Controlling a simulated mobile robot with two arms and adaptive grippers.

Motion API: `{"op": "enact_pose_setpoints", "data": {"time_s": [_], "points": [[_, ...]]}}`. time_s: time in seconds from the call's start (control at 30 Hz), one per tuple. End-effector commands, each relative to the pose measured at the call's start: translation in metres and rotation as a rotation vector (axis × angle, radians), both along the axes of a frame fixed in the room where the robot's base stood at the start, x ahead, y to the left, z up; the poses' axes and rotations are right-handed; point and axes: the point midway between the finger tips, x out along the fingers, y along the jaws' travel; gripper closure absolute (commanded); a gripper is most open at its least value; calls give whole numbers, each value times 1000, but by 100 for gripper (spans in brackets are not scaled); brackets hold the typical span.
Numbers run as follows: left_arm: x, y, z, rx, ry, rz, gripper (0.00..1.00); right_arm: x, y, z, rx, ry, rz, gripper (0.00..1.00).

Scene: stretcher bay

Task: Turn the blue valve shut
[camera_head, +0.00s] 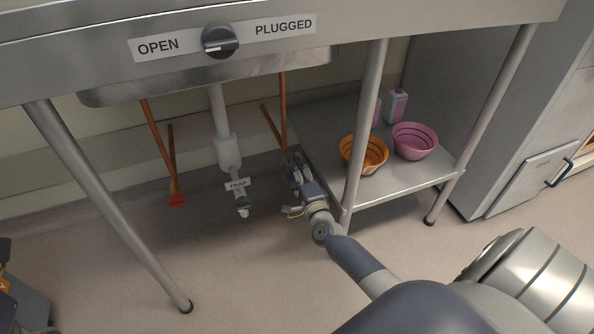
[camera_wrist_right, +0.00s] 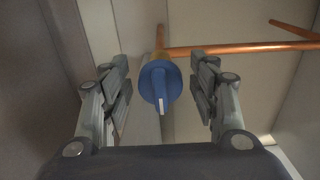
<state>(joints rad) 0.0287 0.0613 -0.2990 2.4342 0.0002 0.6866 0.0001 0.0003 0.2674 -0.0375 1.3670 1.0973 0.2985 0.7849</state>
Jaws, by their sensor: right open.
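The blue valve (camera_wrist_right: 158,84) is a round blue knob with a raised bar and a white mark pointing down in the right wrist view. It sits on a copper pipe. My right gripper (camera_wrist_right: 162,66) is open, with one finger on each side of the knob and visible gaps; I see no contact. In the head view my right gripper (camera_head: 294,160) reaches under the sink beside the right copper pipe (camera_head: 283,115) and hides the blue valve.
A red valve (camera_head: 177,200) hangs on the left pipe. The labelled trap (camera_head: 239,190) is left of my gripper. A table leg (camera_head: 365,130) and a shelf (camera_head: 400,185) with an orange bowl (camera_head: 364,153) and pink bowl (camera_head: 414,142) are on the right. Above is an OPEN/PLUGGED knob (camera_head: 220,41).

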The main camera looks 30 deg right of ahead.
Motion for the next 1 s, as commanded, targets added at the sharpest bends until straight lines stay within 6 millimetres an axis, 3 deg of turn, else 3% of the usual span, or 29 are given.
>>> {"op": "enact_pose_setpoints", "data": {"time_s": [0.17,0.7,1.0], "points": [[0,0,0,1,0,0,45,-12,3,-1,0,2,1,45],[0,0,-1,3,3,-1,45,-100,24,-1,-1,2,0,45],[0,-1,-1,3,3,-1,45,-117,28,0,1,1,0,45]]}}
